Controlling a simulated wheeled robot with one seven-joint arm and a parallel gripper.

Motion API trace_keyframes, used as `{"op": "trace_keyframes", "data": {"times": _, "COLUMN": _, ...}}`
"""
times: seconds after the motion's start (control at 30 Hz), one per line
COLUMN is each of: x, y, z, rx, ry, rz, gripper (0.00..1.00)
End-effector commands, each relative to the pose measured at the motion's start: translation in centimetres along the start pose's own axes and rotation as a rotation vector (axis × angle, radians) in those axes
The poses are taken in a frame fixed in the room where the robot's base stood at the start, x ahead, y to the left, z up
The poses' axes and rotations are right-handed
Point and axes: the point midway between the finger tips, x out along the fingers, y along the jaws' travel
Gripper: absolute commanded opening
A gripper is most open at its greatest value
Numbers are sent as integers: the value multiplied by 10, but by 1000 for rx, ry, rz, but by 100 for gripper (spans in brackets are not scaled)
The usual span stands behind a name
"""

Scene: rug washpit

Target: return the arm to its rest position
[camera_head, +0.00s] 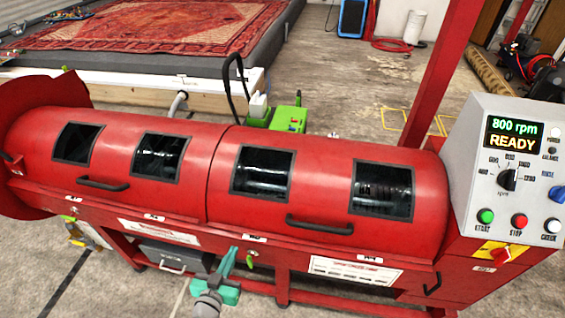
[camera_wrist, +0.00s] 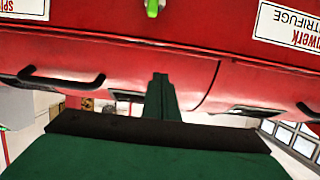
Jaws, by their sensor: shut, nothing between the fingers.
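My gripper (camera_head: 233,251) is a teal-green hand in front of the long red centrifuge (camera_head: 220,165), at the lower middle of the head view. In the wrist view its two dark fingers (camera_wrist: 161,78) lie together, with nothing seen between them. The red drum housing fills most of the wrist view, which shows its labels upside down. I cannot tell how close the fingertips are to the red front. A small green latch (camera_wrist: 152,8) shows at the wrist view's top edge. Both lids look closed, with black handles (camera_head: 320,225).
A control panel (camera_head: 515,165) at the right reads "800 rpm READY". Behind the centrifuge, a patterned red rug (camera_head: 150,27) lies on a raised bed. A green device (camera_head: 275,118) stands between them. A grey bin (camera_head: 172,256) sits below. Concrete floor (camera_head: 100,295) shows at the lower left.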

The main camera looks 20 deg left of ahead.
Motion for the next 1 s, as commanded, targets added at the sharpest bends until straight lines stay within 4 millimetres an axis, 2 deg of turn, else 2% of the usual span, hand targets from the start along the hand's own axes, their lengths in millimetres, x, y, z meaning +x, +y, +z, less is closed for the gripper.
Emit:
{"op": "trace_keyframes", "data": {"times": 0.13, "x": 0, "y": 3, "z": 2, "rx": -4, "ry": -3, "rz": -2, "gripper": 0}}
{"op": "trace_keyframes", "data": {"times": 0.23, "x": 1, "y": 18, "z": 11, "rx": -27, "ry": -19, "rz": -9, "gripper": 0}}
{"op": "trace_keyframes", "data": {"times": 0.37, "x": -4, "y": 57, "z": 36, "rx": -82, "ry": -64, "rz": -39, "gripper": 0}}
{"op": "trace_keyframes", "data": {"times": 0.47, "x": -16, "y": 91, "z": 57, "rx": -122, "ry": -101, "rz": -72, "gripper": 0}}
{"op": "trace_keyframes", "data": {"times": 0.6, "x": -45, "y": 131, "z": 80, "rx": -151, "ry": -139, "rz": -118, "gripper": 0}}
{"op": "trace_keyframes", "data": {"times": 0.73, "x": -80, "y": 161, "z": 93, "rx": -154, "ry": -153, "rz": -148, "gripper": 0}}
{"op": "trace_keyframes", "data": {"times": 0.87, "x": -119, "y": 184, "z": 95, "rx": -135, "ry": -149, "rz": -162, "gripper": 0}}
{"op": "trace_keyframes", "data": {"times": 1.0, "x": -162, "y": 203, "z": 88, "rx": -100, "ry": -121, "rz": -150, "gripper": 0}}
